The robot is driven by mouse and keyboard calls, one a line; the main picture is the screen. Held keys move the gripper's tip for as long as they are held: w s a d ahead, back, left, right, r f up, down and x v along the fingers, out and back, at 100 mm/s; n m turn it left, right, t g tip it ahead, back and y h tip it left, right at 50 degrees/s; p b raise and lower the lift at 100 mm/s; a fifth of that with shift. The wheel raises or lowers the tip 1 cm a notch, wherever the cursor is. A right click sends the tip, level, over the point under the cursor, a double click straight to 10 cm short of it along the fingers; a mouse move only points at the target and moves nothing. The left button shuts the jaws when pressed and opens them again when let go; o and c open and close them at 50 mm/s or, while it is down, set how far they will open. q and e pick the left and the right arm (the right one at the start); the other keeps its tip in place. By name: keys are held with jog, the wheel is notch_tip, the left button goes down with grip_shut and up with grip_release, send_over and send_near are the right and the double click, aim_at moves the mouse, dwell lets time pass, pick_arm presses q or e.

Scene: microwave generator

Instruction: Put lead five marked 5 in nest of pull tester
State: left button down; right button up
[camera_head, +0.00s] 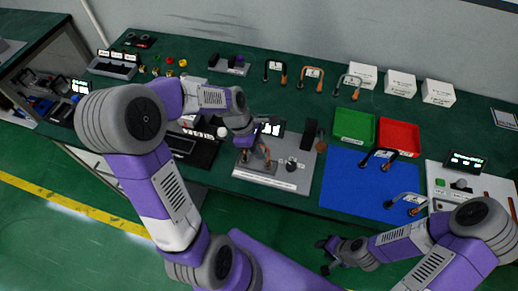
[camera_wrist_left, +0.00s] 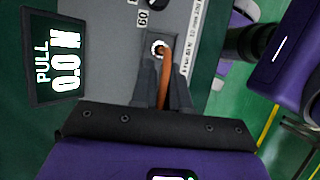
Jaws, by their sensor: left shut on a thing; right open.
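The pull tester (camera_head: 240,172) is a grey plate with a display (camera_head: 272,127) on the near middle of the green bench. In the left wrist view its display (camera_wrist_left: 55,58) reads PULL 0.0 N. My left gripper (camera_head: 262,158) is low over the plate and shut on a lead; in the left wrist view an orange-brown part of the lead (camera_wrist_left: 166,72) shows between the fingers (camera_wrist_left: 162,85). Its end is at a round, light-rimmed fitting (camera_wrist_left: 158,47); I cannot tell how deep it sits. The lead's number is hidden. My right gripper (camera_head: 330,254) is open and empty, off the bench's front edge.
Several labelled leads stand at the back, one here (camera_head: 311,78). A blue mat (camera_head: 345,185) carries two more. A green tray (camera_head: 354,125), a red tray (camera_head: 399,137) and white boxes (camera_head: 400,83) lie right. A dark block (camera_head: 309,134) stands on the tester's right.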

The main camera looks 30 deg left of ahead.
pick_arm(q)
jog(key=c, duration=1.6)
grip_release()
jog(key=shift+f, duration=0.2)
jog(key=o, duration=0.5)
jog(key=shift+r, duration=0.1)
jog(key=p+v, duration=0.3)
jog(key=v, duration=0.9)
jog(key=shift+a+r, duration=0.1)
